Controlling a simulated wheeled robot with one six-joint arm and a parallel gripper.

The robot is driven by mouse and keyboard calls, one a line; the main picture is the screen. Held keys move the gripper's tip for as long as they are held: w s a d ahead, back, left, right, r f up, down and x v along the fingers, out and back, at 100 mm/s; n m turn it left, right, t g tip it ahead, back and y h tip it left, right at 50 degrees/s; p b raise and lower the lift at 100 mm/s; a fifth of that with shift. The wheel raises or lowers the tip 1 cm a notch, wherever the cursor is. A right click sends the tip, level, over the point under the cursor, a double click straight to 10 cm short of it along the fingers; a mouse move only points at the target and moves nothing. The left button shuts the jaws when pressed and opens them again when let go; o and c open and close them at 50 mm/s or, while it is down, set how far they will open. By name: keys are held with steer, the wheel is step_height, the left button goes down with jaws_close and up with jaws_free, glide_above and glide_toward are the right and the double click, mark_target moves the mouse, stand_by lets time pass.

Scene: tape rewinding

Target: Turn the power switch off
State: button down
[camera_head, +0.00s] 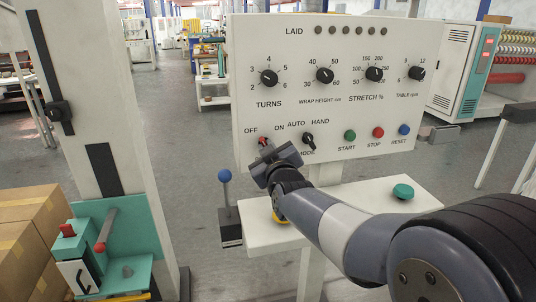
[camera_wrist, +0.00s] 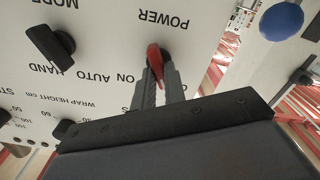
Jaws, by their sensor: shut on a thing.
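The power switch, a small red lever, sits at the lower left of the white control panel (camera_head: 330,115), between the OFF and ON labels. In the head view only a bit of the red lever (camera_head: 263,141) shows above my gripper (camera_head: 264,151). In the wrist view, which is upside down, the red lever (camera_wrist: 154,55) stands between the two grey fingers of my gripper (camera_wrist: 160,78), which are shut on it. The POWER and ON labels are readable there. The OFF label is hidden in that view. I cannot tell surely which label the lever points to.
The black mode knob (camera_head: 309,140) is close to the right of my gripper. Green, red (camera_head: 378,132) and blue buttons are farther right. Below are a white shelf with a teal button (camera_head: 403,191) and a blue-balled lever (camera_head: 224,176). A white column (camera_head: 88,90) stands left.

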steer(key=shift+a+n, duration=0.1)
steer(key=shift+n, duration=1.5)
steer(key=c, duration=1.5)
jaws_free()
steer(key=shift+o, duration=0.2)
steer(key=shift+s, duration=0.15)
steer(key=v, duration=1)
steer(key=shift+s+b, duration=0.3)
steer(key=shift+b, duration=0.15)
steer(key=shift+w, duration=0.1)
steer(key=x, duration=1)
steer(key=shift+w+p, duration=0.3)
steer(key=shift+w, duration=0.05)
